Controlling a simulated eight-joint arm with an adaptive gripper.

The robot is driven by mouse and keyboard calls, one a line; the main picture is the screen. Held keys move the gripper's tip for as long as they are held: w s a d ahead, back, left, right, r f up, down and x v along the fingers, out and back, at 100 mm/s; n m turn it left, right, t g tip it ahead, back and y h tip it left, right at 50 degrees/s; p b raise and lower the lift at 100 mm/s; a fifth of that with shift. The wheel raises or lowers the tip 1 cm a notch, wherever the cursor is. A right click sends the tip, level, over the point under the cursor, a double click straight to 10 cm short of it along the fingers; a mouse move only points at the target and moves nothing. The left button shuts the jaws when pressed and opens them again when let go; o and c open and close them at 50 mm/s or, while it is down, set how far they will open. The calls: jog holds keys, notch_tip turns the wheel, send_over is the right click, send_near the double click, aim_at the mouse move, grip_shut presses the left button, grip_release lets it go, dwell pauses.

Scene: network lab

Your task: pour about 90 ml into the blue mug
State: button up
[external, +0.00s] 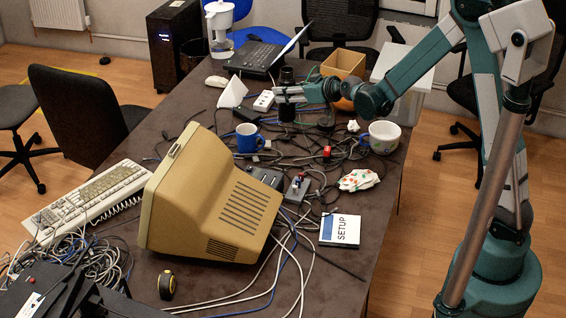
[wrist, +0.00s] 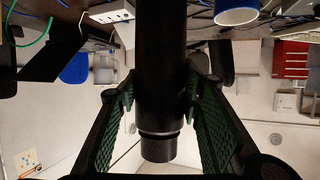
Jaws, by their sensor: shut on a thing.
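A black, bottle-like container (external: 287,76) stands upright in my gripper (external: 287,94), toward the far side of the cluttered table. In the wrist view, the dark container (wrist: 160,75) fills the space between my two green-padded fingers (wrist: 158,108). I cannot tell whether its base touches the table. The blue mug (external: 247,139) stands upright on the table, nearer the external camera and a little left of my gripper. It also shows at the top right of the wrist view (wrist: 237,14). The mug's contents are not clear.
Cables lie around the mug.

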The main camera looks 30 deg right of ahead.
jog(key=shift+w+a+r+n+g+y+b, duration=0.5)
jog(key=shift+w+a+r+n+g+y, duration=2.2)
jog(key=shift+w+a, duration=1.3)
notch_tip(320, 180, down, 14)
jog(key=shift+w+d+n+t, duration=0.2)
jog(key=shift+d+n+t, duration=0.1)
jog(key=shift+n+t, duration=0.1)
jog(key=shift+s+r+n+p, duration=0.1)
jog(key=shift+r+n+p, duration=0.05)
jog(key=shift+n+p, duration=0.2)
jog(key=shift+s+a+f+n+t+h+p, duration=0.15)
jog(key=shift+n+t+h+p, duration=0.3)
jog(key=shift+n+t+h, duration=0.8)
jog(key=shift+w+f+n+t+h+p, duration=0.1)
jog(key=shift+f+n+t+h+p, duration=0.3)
jog(key=shift+n, duration=1.3)
jog(key=shift+s+a+f+n+t+h+p, duration=0.1)
jog(key=shift+n+t+h+p, duration=0.45)
jog(key=shift+n+t+h, duration=0.8)
